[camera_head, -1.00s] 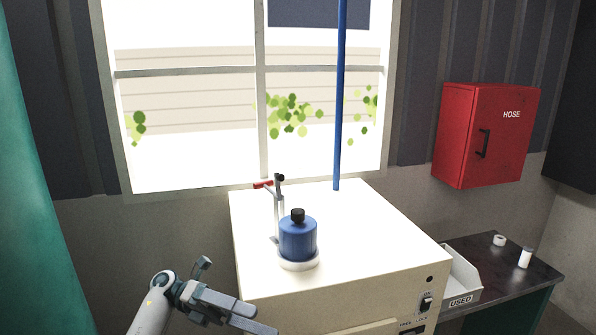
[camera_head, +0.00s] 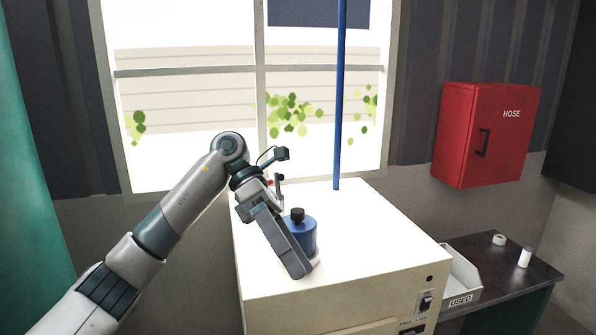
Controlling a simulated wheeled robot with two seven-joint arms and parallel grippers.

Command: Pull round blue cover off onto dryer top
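The round blue cover (camera_head: 304,232) with its black knob (camera_head: 297,215) stands upright on a white round base on the dryer top (camera_head: 365,235). My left gripper (camera_head: 300,272) comes in from the left and points down at the near-left side of the cover. Its fingers hide the cover's left part and most of the white base. I cannot tell whether the fingers touch the cover or how far apart they are. My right gripper is not in view.
A small stand with a red handle (camera_head: 270,182) is behind the cover, mostly hidden by my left wrist. A blue pole (camera_head: 340,100) rises at the dryer's back edge. A tray marked USED (camera_head: 461,300) is right of the dryer. The dryer top's right side is clear.

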